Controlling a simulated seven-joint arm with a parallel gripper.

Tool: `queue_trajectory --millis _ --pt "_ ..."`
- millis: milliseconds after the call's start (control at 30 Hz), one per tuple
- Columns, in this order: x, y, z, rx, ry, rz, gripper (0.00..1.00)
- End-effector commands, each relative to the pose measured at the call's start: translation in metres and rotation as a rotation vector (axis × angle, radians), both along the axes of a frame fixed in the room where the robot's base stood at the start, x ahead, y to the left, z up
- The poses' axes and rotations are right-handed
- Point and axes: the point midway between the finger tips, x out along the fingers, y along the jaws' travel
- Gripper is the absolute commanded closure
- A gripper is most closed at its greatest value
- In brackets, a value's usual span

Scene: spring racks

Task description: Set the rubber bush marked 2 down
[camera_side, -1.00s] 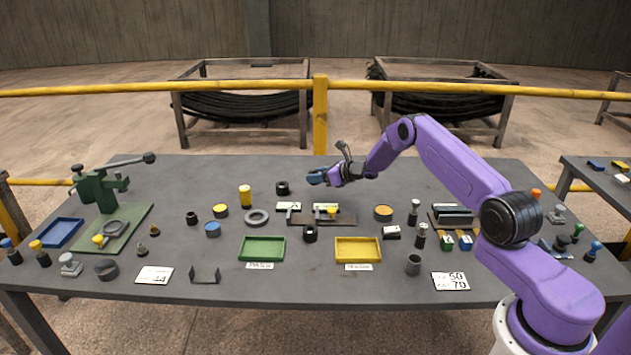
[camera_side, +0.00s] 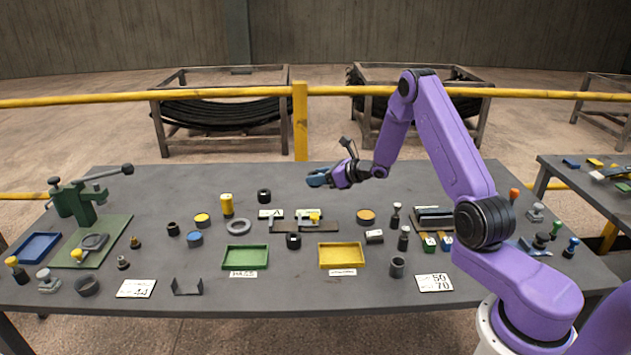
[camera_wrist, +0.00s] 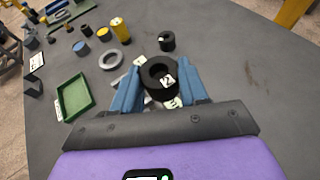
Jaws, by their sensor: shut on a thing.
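My gripper (camera_wrist: 155,88) is shut on a black rubber bush (camera_wrist: 158,72) with a hole through it and a white tag that seems to read 2. The bush sits between the blue fingers. In the side view, my gripper (camera_side: 319,178) is above the back middle of the table, and the bush in it is not clearly seen. A second black bush (camera_side: 264,196) stands on the table to the left of my gripper; it also shows in the wrist view (camera_wrist: 167,42) with a pale tag.
Under and in front of my gripper are a dark plate with tagged blocks (camera_side: 285,224), another black bush (camera_side: 293,241), a green tray (camera_side: 245,268) and a yellow tray (camera_side: 341,267). A yellow cylinder (camera_side: 227,205) and grey ring (camera_side: 238,226) stand left.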

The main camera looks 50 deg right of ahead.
Motion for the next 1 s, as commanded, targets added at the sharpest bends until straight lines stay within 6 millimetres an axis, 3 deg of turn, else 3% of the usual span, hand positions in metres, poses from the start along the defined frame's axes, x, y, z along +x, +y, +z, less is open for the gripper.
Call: queue_trajectory --millis 267,567,1000 --pt "-0.002 0.021 0.026 -0.012 -0.003 -0.026 0.93" --pt "-0.014 0.07 0.079 -0.027 -0.002 -0.105 0.93" --pt "-0.068 0.139 0.142 -0.016 -0.003 -0.219 0.93"
